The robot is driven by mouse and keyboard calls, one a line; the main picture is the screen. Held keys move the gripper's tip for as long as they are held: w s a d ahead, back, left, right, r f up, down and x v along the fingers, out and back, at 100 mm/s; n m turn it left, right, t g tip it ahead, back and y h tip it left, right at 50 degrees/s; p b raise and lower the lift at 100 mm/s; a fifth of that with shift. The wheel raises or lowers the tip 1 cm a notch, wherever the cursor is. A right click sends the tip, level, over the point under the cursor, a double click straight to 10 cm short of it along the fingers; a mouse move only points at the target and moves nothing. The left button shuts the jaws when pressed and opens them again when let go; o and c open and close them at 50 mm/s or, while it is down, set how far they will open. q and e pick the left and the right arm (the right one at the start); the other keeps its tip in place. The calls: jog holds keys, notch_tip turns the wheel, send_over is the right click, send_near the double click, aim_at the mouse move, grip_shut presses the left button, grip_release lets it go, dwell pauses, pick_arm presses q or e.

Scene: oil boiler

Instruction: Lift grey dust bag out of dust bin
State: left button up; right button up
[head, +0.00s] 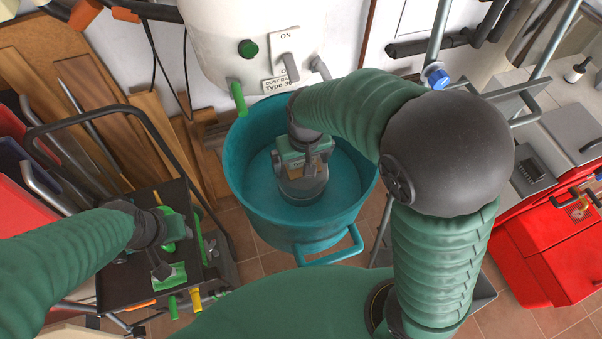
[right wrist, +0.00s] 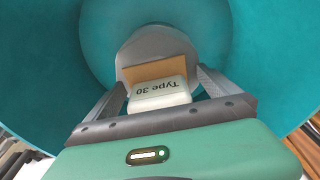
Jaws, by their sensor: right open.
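The grey dust bag (head: 303,190) lies in the teal dust bin (head: 241,186). In the right wrist view the grey bag (right wrist: 158,45) has a brown cardboard piece (right wrist: 152,70) and a white block (right wrist: 158,92) marked "Type 30". My right gripper (right wrist: 160,82) reaches down into the bin. Its open fingers stand on either side of the white block, with no clear grip on it. In the head view my right wrist and gripper hide part of the bag. My left gripper (head: 160,266) is over the black cart, away from the bin; its jaw opening is unclear.
The white boiler body (head: 220,35) with a green button and an "ON" label stands behind the bin. The bin has a teal handle (head: 335,245) at its front. The black cart (head: 125,215) holds green items. Red cabinets (head: 540,250) stand at the right.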

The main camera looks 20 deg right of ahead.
jog(key=shift+w+d+f, duration=0.1)
jog(key=shift+w, duration=0.2)
jog(key=c, duration=1.8)
jog(key=shift+o, duration=0.2)
